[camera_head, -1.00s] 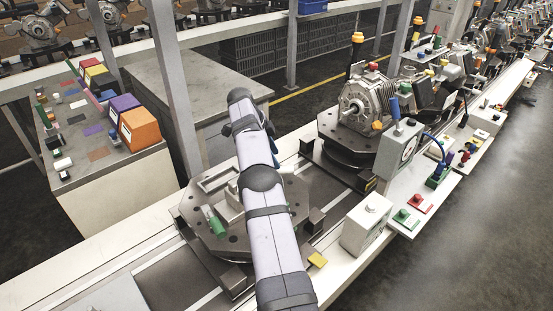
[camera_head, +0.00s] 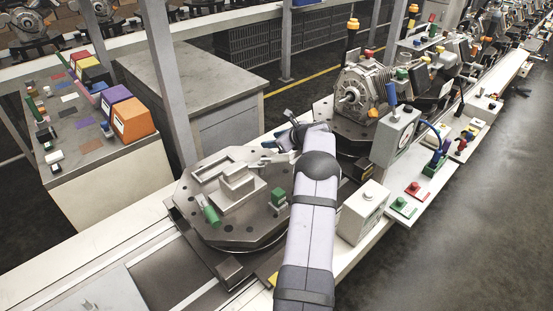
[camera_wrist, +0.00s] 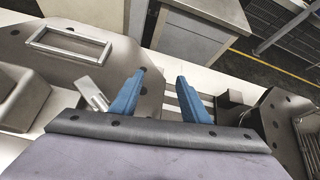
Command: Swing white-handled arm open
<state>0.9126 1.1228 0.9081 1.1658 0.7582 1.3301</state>
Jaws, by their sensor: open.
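The fixture is a grey many-sided plate (camera_head: 232,228) on the conveyor, with a rectangular frame (camera_head: 213,171) and a stepped block on it. A green handle (camera_head: 210,215) stands at its near left and a green-topped piece (camera_head: 278,198) at its right. My gripper (camera_head: 270,146) is over the plate's far right edge, fingers partly hidden by my wrist. In the wrist view, my open blue fingers (camera_wrist: 161,75) have a gap with nothing held in it. A short pale bar (camera_wrist: 95,93), possibly the white handle, lies just left of the left finger; I cannot tell whether they touch.
A motor (camera_head: 362,98) sits on another plate beyond my gripper. A grey control box (camera_head: 362,212) and button panels stand along the right edge. A grey cabinet (camera_head: 190,65) and a side table with coloured boxes (camera_head: 130,118) are behind and left.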

